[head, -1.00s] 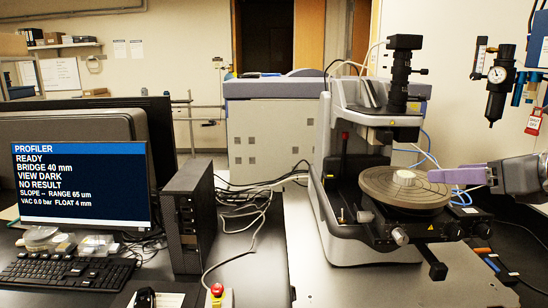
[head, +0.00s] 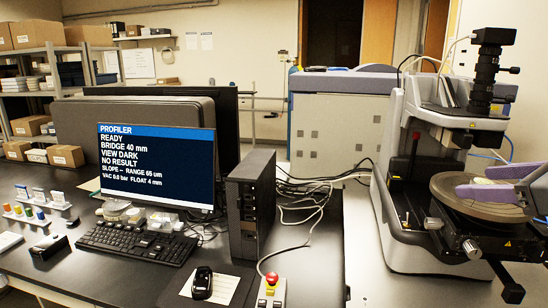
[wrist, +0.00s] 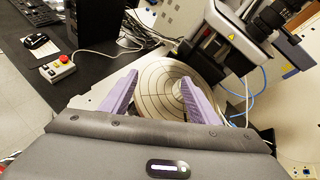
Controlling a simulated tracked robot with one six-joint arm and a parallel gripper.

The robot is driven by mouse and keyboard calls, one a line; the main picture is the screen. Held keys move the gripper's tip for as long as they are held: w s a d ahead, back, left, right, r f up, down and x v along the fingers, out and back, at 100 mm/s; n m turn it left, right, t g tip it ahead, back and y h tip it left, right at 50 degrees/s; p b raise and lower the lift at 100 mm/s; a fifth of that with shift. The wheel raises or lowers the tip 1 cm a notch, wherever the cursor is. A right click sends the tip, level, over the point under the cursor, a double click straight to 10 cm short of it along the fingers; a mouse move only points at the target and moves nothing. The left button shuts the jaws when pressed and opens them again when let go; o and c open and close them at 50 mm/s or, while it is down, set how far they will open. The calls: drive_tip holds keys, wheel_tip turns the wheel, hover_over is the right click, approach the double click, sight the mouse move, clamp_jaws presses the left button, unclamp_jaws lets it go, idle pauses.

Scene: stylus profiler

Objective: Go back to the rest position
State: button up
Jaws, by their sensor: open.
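My gripper (head: 500,187) has purple fingers and shows at the right edge of the head view, over or beside the round stage (head: 480,210) of the profiler. In the wrist view my gripper (wrist: 160,88) is open, its two fingers spread wide with the gridded stage (wrist: 150,75) between and beyond them. A small pale round piece (wrist: 178,88) sits on the stage near the right finger, and nothing is held. I cannot tell the exact height of the fingers above the stage. The profiler (head: 400,170) stands upright with its dark scope column.
A monitor (head: 157,170), keyboard (head: 137,242) and black computer tower (head: 250,205) stand left of the profiler. A red-topped stop button box (head: 270,290) and a mouse (head: 202,283) lie at the front. Cables (head: 310,200) run behind the tower. Shelves with boxes stand far left.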

drive_tip(key=w+a+f+n+g+y, duration=0.1)
drive_tip(key=w+a+f+n, duration=0.2)
drive_tip(key=a+n, duration=0.35)
drive_tip(key=w+a+f+n+g+y, duration=0.15)
drive_tip(key=w+a+n, duration=0.25)
drive_tip(key=a, duration=0.5)
drive_tip(key=s+a+f+n+g+h, duration=0.2)
drive_tip(key=s+a+f+n, duration=0.3)
drive_tip(key=s+f+n, duration=0.4)
drive_tip(key=s+a+f+n+g+h, duration=0.2)
drive_tip(key=s+a+f+n, duration=0.3)
drive_tip(key=s+f+n, duration=0.3)
wheel_tip(320, 180, down, 5)
drive_tip(key=n, duration=0.3)
drive_tip(key=shift+s+a+g, duration=0.25)
drive_tip(key=shift+s+g, duration=0.1)
drive_tip(key=shift+s, duration=0.05)
drive_tip(key=shift+r, duration=0.1)
drive_tip(key=shift+c, duration=0.3)
